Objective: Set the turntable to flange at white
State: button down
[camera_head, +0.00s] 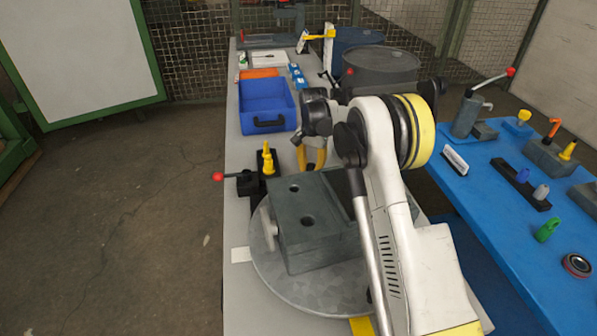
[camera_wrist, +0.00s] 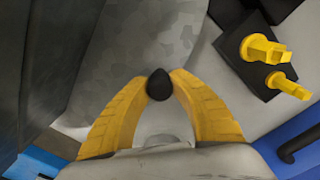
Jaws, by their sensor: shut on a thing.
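The turntable (camera_head: 285,285) is a round, flat grey plate on the bench, carrying a dark grey block (camera_head: 305,205) with two holes in its top. A pale flange-like piece (camera_head: 269,228) sticks out of the block's left side, close to a white mark (camera_head: 240,254) on the bench. A yellow mark (camera_head: 362,326) lies at the plate's near edge. My gripper (camera_head: 312,160) is beyond the block, partly hidden by my arm. In the wrist view its yellow fingers are shut on a small black knob (camera_wrist: 159,84) above the speckled plate (camera_wrist: 140,45).
A black fixture with yellow pegs (camera_head: 268,160) and a red-balled lever (camera_head: 218,176) stands left of my gripper. A blue bin (camera_head: 267,105) and a dark drum (camera_head: 380,70) are farther back. A blue table (camera_head: 480,185) with several parts is at the right.

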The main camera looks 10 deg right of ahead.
jog(key=shift+d+m, duration=0.7)
jog(key=shift+d, duration=0.6)
jog(key=c, duration=1.1)
grip_release()
notch_tip(320, 180, up, 12)
